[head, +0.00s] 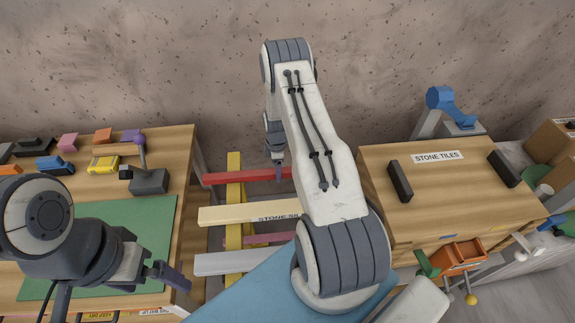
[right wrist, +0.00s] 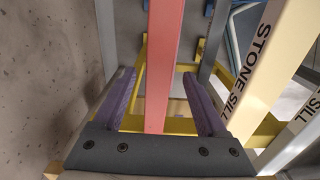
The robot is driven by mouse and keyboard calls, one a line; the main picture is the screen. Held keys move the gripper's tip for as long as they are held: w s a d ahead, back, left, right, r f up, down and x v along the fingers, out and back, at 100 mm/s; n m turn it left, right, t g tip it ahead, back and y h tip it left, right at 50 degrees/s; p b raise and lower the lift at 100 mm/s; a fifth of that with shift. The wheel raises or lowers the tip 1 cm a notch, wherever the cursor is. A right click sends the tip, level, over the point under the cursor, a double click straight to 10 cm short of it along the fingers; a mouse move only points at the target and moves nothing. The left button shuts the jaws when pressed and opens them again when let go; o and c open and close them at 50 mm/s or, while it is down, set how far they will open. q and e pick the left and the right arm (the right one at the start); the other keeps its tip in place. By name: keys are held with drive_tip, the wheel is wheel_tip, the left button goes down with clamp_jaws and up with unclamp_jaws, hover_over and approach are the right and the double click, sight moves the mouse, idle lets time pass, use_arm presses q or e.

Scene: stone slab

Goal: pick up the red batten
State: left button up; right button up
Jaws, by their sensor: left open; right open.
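The red batten (head: 232,176) lies across a yellow rack (head: 234,200) in the gap between two wooden benches. In the right wrist view the red batten (right wrist: 165,60) runs lengthwise between the two purple fingers of my right gripper (right wrist: 161,90), which are open with a gap on each side. My right gripper (head: 277,168) also shows in the head view, pointing down over the batten; my right arm hides the batten's right end. My left gripper (head: 167,274) is open and empty near the left bench's front right corner.
A cream batten marked STONE SILL (head: 245,212) lies nearer than the red one, with pink (head: 268,239) and pale grey (head: 228,262) bars nearby. The left bench (head: 174,162) holds a green mat (head: 140,228) and small blocks. The right bench (head: 440,195) bears a STONE TILES label.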

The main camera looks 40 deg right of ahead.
drive_tip(key=shift+f, duration=0.3)
clamp_jaws()
drive_tip(key=shift+w+r, duration=0.1)
drive_tip(key=shift+r, duration=0.05)
